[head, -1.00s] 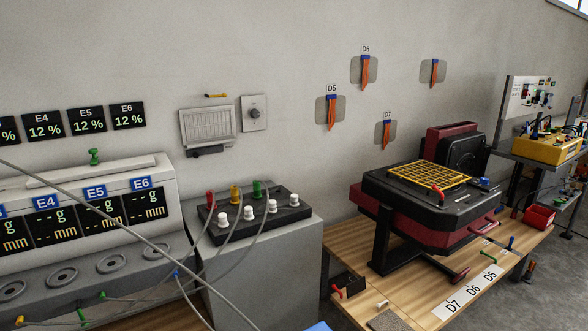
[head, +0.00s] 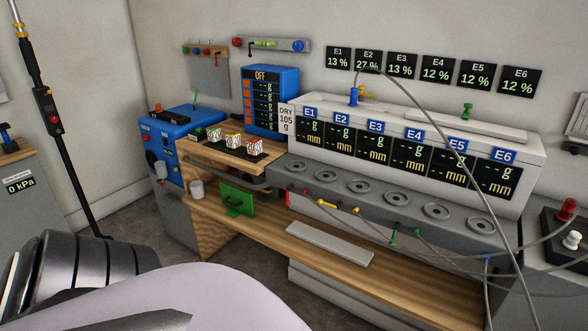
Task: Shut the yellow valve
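Small yellow parts (head: 327,203) stick out of the front of the long grey bench unit, with another yellow handle (head: 356,210) just to their right. A further small yellow part (head: 366,89) lies beside the blue valve (head: 353,96) on top of the white unit. I cannot tell which of these is the yellow valve, or whether it is open or shut. No gripper fingers can be made out. Parts of my own arm fill the lower left corner, well apart from these yellow parts.
The white unit with displays E1 to E6 (head: 515,150) stands above several round ports. Grey hoses cross its right side. A green valve (head: 467,111), a blue cabinet (head: 272,75) and a wooden bench with a green plate (head: 236,198) are around it. Bare floor shows at lower left.

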